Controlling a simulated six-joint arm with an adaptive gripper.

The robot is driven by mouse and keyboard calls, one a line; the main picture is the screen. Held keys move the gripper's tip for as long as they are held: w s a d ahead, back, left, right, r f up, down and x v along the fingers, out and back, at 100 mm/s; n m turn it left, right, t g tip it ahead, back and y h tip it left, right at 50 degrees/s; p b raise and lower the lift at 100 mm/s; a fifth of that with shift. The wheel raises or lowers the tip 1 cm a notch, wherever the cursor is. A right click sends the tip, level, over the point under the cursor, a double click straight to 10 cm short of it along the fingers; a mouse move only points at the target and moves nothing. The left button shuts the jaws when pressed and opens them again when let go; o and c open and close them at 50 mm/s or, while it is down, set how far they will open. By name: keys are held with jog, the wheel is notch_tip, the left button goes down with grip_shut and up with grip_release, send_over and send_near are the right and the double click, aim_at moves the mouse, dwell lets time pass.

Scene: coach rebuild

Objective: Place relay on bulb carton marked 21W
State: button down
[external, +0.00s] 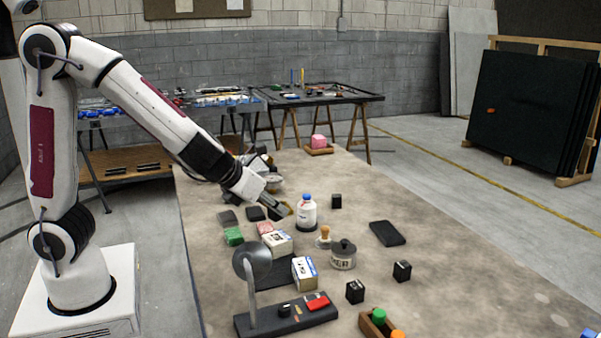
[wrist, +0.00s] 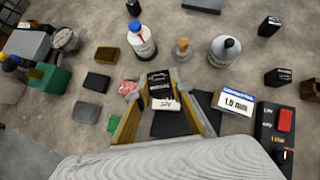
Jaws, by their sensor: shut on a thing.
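My gripper (wrist: 162,88) is shut on a small black relay (wrist: 159,80), which sits between its yellowish finger pads. In the external view my gripper (external: 284,210) is above the table, behind the white bulb carton (external: 279,244). In the wrist view a white labelled face (wrist: 165,104), apparently this carton, shows just below the relay and is mostly hidden; its marking is too small to read. A second white-and-blue carton (external: 305,270) stands nearer the camera; in the wrist view it (wrist: 238,102) reads "1.0 mm". The relay is hard to make out in the external view.
A white bottle with a blue cap (external: 307,212) stands right of my gripper. The table's right side is mostly clear.

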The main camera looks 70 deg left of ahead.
aim_at(275, 238)
jog(key=shift+f, duration=0.55)
jog(key=shift+f, duration=2.1)
jog(key=shift+f, duration=0.1)
jog(key=c, duration=1.8)
grip_release()
jog(key=shift+v, duration=6.1)
